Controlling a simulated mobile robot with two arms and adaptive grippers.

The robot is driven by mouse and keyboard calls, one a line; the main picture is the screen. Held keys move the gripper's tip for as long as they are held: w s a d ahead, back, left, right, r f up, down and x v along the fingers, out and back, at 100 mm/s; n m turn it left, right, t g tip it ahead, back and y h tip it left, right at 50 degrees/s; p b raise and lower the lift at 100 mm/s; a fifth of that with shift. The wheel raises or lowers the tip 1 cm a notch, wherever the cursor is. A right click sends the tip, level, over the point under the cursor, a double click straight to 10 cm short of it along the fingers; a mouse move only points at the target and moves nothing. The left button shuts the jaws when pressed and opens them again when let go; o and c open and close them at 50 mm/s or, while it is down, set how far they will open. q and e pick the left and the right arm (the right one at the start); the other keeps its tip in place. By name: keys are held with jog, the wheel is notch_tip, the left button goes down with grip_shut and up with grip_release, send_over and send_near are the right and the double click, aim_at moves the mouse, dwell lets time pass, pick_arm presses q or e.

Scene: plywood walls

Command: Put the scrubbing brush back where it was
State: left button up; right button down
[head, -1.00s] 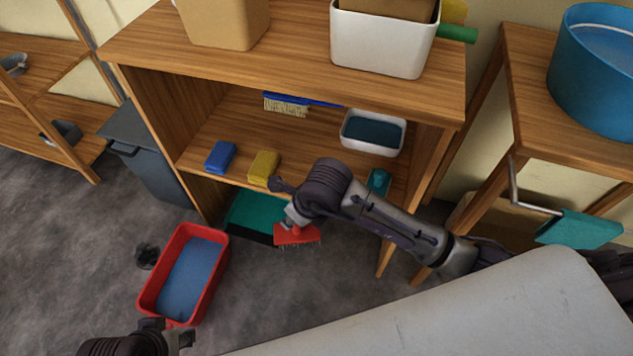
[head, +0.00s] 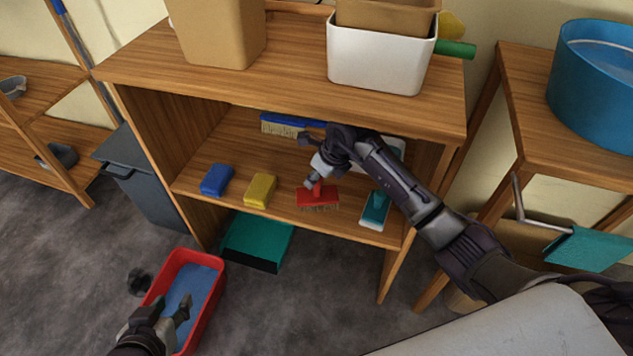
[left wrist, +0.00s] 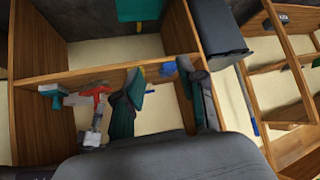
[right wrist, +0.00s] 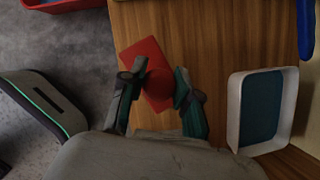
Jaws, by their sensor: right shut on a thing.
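The red scrubbing brush (head: 318,199) is at the front of the middle shelf, between the yellow sponge and the teal brush. Its bristles face down, and I cannot tell whether they touch the board. My right gripper (head: 315,181) is shut on its upright handle. The right wrist view shows the red block (right wrist: 152,62) beyond the fingers (right wrist: 158,92), with the handle between them. My left gripper (head: 165,312) is open and empty, over the red tub; its spread fingers show in the left wrist view (left wrist: 165,88).
On the middle shelf (head: 225,205) stand a blue sponge (head: 217,180), a yellow sponge (head: 260,190), a teal brush (head: 375,211), a blue-handled brush (head: 283,122) and a white tray (right wrist: 237,110). Below are a teal dustpan (head: 255,240) and a red tub (head: 214,290).

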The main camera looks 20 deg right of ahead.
jog(key=shift+f, duration=0.75)
pick_arm(q)
jog(key=shift+w+d+r+t, duration=0.2)
jog(key=shift+w+r+t, duration=0.2)
jog(key=shift+w, duration=0.1)
jog(key=shift+w+d+r+t, duration=0.2)
jog(key=shift+w+r+t, duration=0.2)
jog(key=shift+w, duration=0.05)
jog(key=shift+w+r+h, duration=0.1)
jog(key=shift+w+h, duration=0.05)
jog(key=shift+h, duration=0.15)
pick_arm(e)
jog(key=shift+f, duration=0.1)
jog(key=c, duration=0.8)
grip_release()
jog(key=shift+c, duration=0.2)
